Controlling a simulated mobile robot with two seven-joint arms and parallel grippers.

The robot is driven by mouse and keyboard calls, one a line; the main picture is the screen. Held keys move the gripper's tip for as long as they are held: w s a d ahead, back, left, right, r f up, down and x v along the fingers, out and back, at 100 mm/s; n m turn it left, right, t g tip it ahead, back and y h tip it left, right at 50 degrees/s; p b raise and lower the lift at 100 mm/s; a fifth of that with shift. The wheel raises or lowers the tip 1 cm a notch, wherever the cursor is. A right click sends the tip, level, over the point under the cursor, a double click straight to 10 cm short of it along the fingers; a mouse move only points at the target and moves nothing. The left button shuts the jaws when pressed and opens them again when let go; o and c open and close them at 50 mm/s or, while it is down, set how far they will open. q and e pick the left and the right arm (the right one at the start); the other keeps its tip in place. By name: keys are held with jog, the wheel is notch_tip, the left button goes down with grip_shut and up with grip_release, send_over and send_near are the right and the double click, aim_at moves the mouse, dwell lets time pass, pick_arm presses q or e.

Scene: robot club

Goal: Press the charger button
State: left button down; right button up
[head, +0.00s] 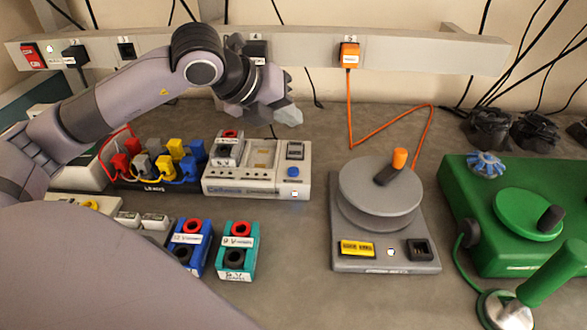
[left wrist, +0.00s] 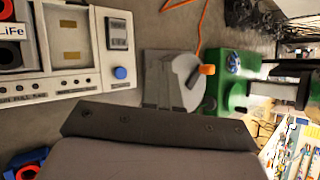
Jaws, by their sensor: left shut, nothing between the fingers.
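The charger (head: 225,186) is a pale grey box on the workbench, left of centre in the head view. A round blue button (head: 293,172) sits at its right side, below a small dark display (head: 295,150). In the left wrist view the charger (left wrist: 75,80) fills the upper left, with the blue button (left wrist: 121,73) near its right edge. My left gripper (head: 290,115) is shut and empty, above and behind the charger in the head view, apart from the button. My right gripper is not in view.
A grey turntable device (head: 345,262) with an orange knob stands right of the charger, and a green machine (head: 462,205) farther right. Battery packs (head: 238,250) lie in front. Plugs (head: 200,150) stand left. A wall rail (head: 420,55) with sockets runs behind.

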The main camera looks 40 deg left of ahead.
pick_arm(q)
jog(key=b, duration=0.5)
send_over(289, 171)
notch_tip(289, 171, down, 8)
jog(key=shift+s+r, duration=0.1)
jog(key=shift+f+b, duration=0.45)
dwell(0.6)
dwell(0.8)
jog(key=shift+f+b, duration=0.3)
jog(key=shift+b, duration=0.15)
jog(key=shift+f+b, duration=0.1)
jog(key=shift+b, duration=0.2)
